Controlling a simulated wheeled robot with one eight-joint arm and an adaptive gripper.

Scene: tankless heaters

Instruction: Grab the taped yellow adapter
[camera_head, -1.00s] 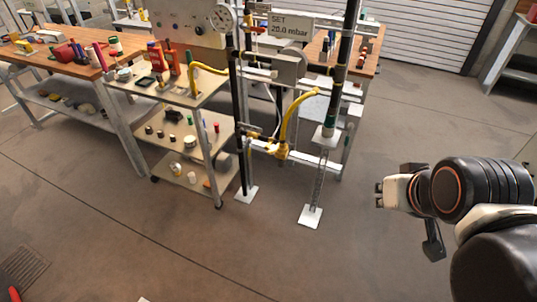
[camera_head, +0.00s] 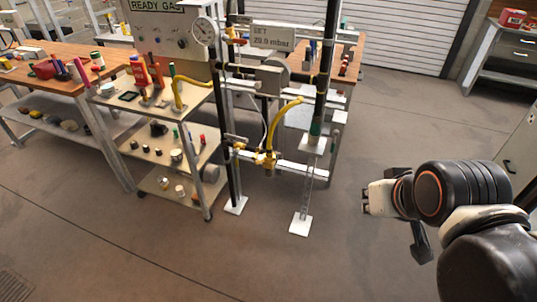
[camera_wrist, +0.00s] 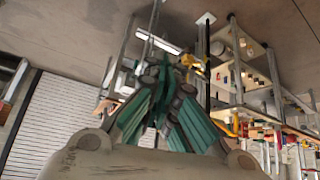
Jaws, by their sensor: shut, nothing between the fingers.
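A yellow fitting (camera_head: 268,160) sits on the front of the pipe stand, at the lower end of a curved yellow hose (camera_head: 287,112). It may be the taped adapter, but tape cannot be made out at this size. A yellow part, likely the same fitting, shows in the wrist view (camera_wrist: 193,62), beyond the fingers. My gripper (camera_head: 365,199) is right of the stand, well apart from the fitting, pointing left. In the wrist view its green-padded fingers (camera_wrist: 160,108) are shut and empty.
A three-tier cart (camera_head: 180,178) with bottles and small parts stands left of the stand. A white foot plate (camera_head: 300,226) and a dark upright pipe (camera_head: 323,75) are between my gripper and the fitting. The floor (camera_head: 330,255) in front is clear.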

